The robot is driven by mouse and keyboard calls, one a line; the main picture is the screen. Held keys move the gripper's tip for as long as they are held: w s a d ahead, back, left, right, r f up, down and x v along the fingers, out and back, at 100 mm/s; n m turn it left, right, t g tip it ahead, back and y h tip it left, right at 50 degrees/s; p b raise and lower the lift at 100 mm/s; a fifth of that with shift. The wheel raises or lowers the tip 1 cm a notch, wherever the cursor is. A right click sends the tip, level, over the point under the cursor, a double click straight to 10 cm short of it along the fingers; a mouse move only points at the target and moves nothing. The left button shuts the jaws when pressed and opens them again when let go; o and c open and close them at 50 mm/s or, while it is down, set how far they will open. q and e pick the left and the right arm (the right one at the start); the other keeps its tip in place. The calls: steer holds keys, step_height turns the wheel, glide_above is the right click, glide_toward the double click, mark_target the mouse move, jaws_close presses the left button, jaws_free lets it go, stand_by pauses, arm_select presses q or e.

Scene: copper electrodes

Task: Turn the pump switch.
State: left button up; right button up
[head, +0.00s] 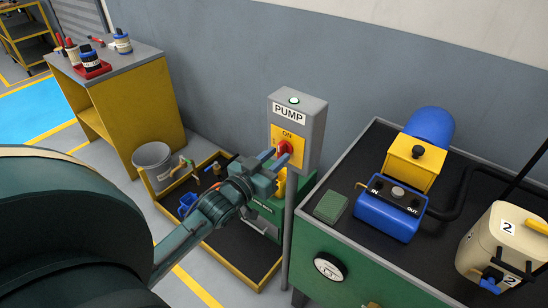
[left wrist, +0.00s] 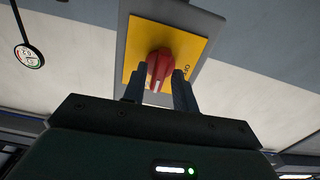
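The pump switch is a red knob (head: 283,151) on a yellow plate with an ON label, on the front of a grey box (head: 308,121) marked PUMP. A lamp (head: 294,100) on top of the box shows green. My left gripper (head: 273,159) is at the knob, with its two fingers apart. In the left wrist view the red knob (left wrist: 158,67) stands between the fingertips (left wrist: 160,78), one finger on each side. Narrow gaps seem to show beside the knob; firm contact is not visible. My right gripper is not in view.
A green bench (head: 345,236) with a blue pump unit (head: 391,212) and a beige canister (head: 505,240) stands right of the post. A yellow-edged tray (head: 262,283) lies below my arm. A grey bucket (head: 152,160) and a yellow cabinet (head: 135,115) are left.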

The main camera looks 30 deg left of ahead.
arm_select(q)
steer(key=shift+o, duration=0.8)
steer(key=s, duration=0.6)
steer(key=shift+a, duration=0.25)
steer(key=s+a+b, duration=0.1)
steer(key=s+b, duration=0.1)
steer(key=s, duration=1.1)
